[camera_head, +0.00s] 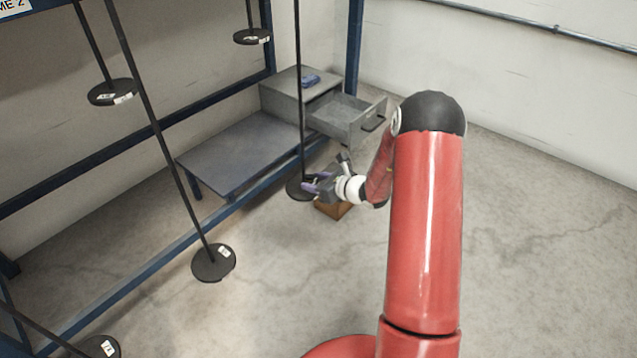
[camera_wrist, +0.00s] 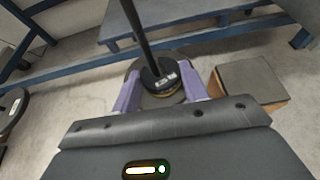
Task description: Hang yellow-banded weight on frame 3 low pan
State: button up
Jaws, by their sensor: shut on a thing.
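My gripper (camera_head: 319,186) is down at the black round pan (camera_head: 298,190) at the foot of a long thin rod. The weight is at the foot of the rod, over the wider dark pan (camera_wrist: 133,77). The rod covers part of it. I cannot tell whether the weight touches the pan. In the head view the weight is hidden by my gripper.
A brown box (camera_head: 334,210) stands on the floor just below my gripper. Other pans hang to the left, one low (camera_head: 213,263). Behind are a blue-grey bench (camera_head: 235,150) and a grey cabinet with an open drawer (camera_head: 350,118). The floor at right is clear.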

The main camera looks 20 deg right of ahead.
jog(key=shift+w+a, duration=0.25)
jog(key=shift+a, duration=0.25)
jog(key=shift+w+a, duration=0.25)
jog(key=shift+a, duration=0.2)
dwell(0.5)
jog(key=shift+f, duration=0.4)
dwell(0.6)
jog(key=o, duration=1.1)
jog(key=shift+s+d, duration=0.1)
jog(key=shift+p+v, duration=0.65)
jog(key=shift+v, duration=2.75)
